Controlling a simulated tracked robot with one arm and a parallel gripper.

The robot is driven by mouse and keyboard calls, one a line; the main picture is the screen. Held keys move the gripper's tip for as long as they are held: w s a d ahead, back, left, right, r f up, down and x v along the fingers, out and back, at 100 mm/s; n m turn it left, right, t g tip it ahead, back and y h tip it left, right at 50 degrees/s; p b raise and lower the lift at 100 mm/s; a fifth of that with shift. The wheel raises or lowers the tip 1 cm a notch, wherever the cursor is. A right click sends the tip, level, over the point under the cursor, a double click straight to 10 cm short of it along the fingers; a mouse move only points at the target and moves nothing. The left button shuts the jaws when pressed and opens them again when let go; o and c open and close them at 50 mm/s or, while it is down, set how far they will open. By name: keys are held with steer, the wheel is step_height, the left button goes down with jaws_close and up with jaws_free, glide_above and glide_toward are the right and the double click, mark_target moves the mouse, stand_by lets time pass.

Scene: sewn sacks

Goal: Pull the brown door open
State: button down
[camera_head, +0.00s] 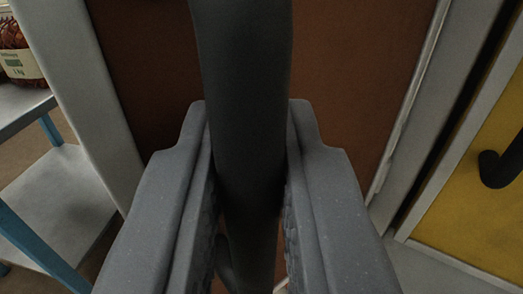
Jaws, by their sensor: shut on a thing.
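The brown door (345,75) fills the middle of the view, set in a pale grey frame. A dark grey bar-shaped handle (242,60) runs up and down in front of it. My gripper (250,190) has one jaw on each side of the handle and is shut on it. The lower part of the handle sits between the jaws. Much of the door is hidden behind the handle and my gripper.
At the left a blue-framed grey shelf (62,195) holds a sack (20,62) with a pale label. At the right a yellow door (465,195) has a dark handle (500,163). Grey floor shows at the lower right.

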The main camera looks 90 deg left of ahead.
stand_by(0.3)
steer(key=c, duration=1.5)
jaws_free()
steer(key=shift+a, duration=0.1)
steer(key=d, duration=1.4)
steer(key=shift+f, duration=0.1)
